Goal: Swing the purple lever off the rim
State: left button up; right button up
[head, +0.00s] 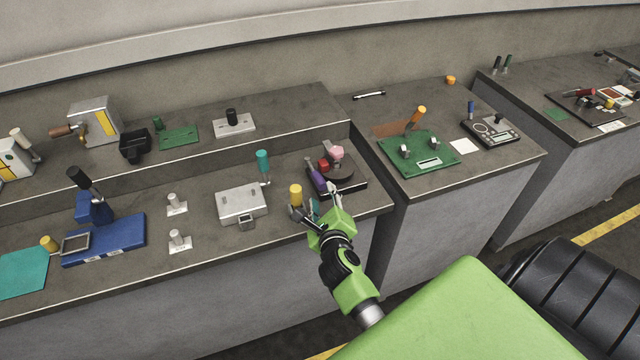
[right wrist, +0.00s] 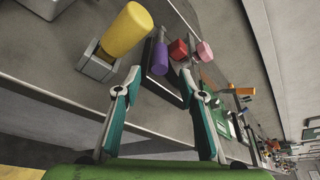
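The purple lever (head: 318,181) has a cylindrical handle and sits at the left side of a dark fixture (head: 350,187) near the front edge of the bench. In the right wrist view the purple handle (right wrist: 159,59) shows just beyond and between my fingertips, with no visible contact. My right gripper (head: 318,203) is at the bench front, close to the lever; in the wrist view its fingers (right wrist: 160,80) are spread apart and empty. A red knob (right wrist: 178,50) and a pink knob (right wrist: 204,51) stand beyond the lever. How the lever meets the rim is unclear. My left gripper is out of view.
A yellow-handled fixture (head: 295,195) stands close to the left of my right gripper. Further left is a metal box (head: 241,205) with a teal handle (head: 263,160) behind it. A green board (head: 418,153) lies on the bench to the right.

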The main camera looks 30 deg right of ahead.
aim_at(320, 187)
jog(key=x, duration=0.6)
jog(key=shift+w+d+f, duration=0.15)
jog(key=shift+w+d, duration=0.05)
jog(key=shift+w, duration=0.15)
